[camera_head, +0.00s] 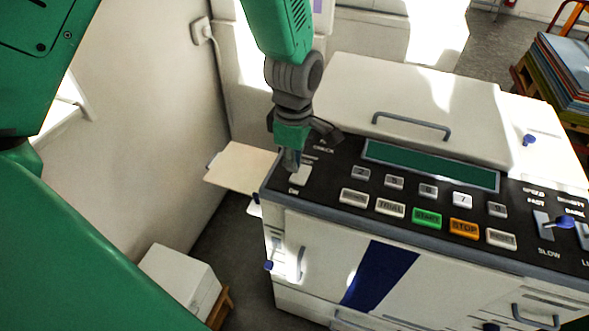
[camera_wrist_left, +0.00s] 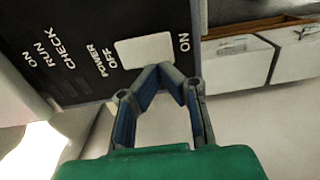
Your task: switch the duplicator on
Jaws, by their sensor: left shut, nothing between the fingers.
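The duplicator (camera_head: 400,95) is a large off-white machine with a black control panel on top. Its power switch (camera_head: 302,174) is a pale rocker at the panel's left end, with the word ON below it. In the left wrist view the power switch (camera_wrist_left: 145,50) lies between the labels POWER OFF and ON. My left gripper (camera_head: 290,168) points down at the switch, its fingers shut and empty. In the left wrist view the left gripper's fingertips (camera_wrist_left: 160,70) overlap the switch's edge; I cannot tell whether they touch it. My right gripper is not in view.
The panel also carries a green START key (camera_head: 427,218), an orange STOP key (camera_head: 464,228) and a dark green display (camera_head: 430,165). A cream tray (camera_head: 240,165) juts out at the left. A wall stands left. Stacked coloured sheets (camera_head: 565,75) are at the far right.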

